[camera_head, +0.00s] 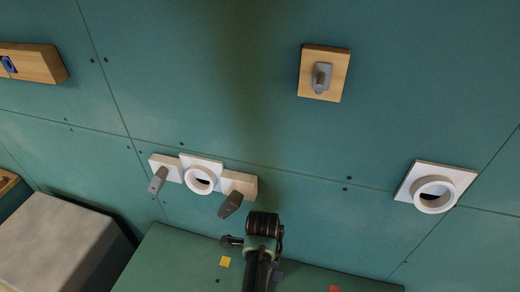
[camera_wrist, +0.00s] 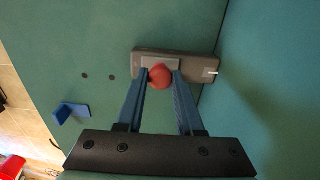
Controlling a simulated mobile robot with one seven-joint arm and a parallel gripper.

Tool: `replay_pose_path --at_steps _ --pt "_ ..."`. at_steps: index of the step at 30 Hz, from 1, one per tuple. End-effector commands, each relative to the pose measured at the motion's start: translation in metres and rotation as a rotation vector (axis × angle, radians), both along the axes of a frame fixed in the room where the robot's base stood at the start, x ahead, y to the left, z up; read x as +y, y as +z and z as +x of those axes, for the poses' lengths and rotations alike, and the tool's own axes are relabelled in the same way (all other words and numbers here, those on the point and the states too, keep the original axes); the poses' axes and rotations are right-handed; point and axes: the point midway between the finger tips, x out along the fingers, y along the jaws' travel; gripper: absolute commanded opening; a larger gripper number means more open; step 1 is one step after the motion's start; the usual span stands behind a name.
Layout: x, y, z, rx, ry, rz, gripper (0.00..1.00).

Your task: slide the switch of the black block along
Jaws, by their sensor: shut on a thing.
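The black block (camera_wrist: 204,68) looks dark grey-brown in the wrist view, fixed to a green surface near the top middle. It carries a paler grey plate (camera_wrist: 152,61) with a round red knob (camera_wrist: 161,78), the switch, left of the block's middle. A small white mark (camera_wrist: 212,72) shows near the block's right end. My gripper (camera_wrist: 162,72) has its two blue-grey fingers on either side of the red knob, shut on it. I cannot make out the block or the fingertips in the head view; my arm shows at the bottom middle.
In the wrist view a blue bracket (camera_wrist: 71,112) sits left of my fingers. In the head view, a wooden plate with a grey lever (camera_head: 322,76) and white rings (camera_head: 199,180) (camera_head: 434,193) are on the green wall. A grey box (camera_head: 55,243) stands lower left.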

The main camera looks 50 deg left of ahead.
Motion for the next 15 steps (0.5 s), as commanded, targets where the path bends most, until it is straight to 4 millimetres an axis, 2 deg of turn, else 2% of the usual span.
replay_pose_path --at_steps 15 --pt "0.0065 -0.0002 0.0095 -0.002 0.001 0.002 0.01"
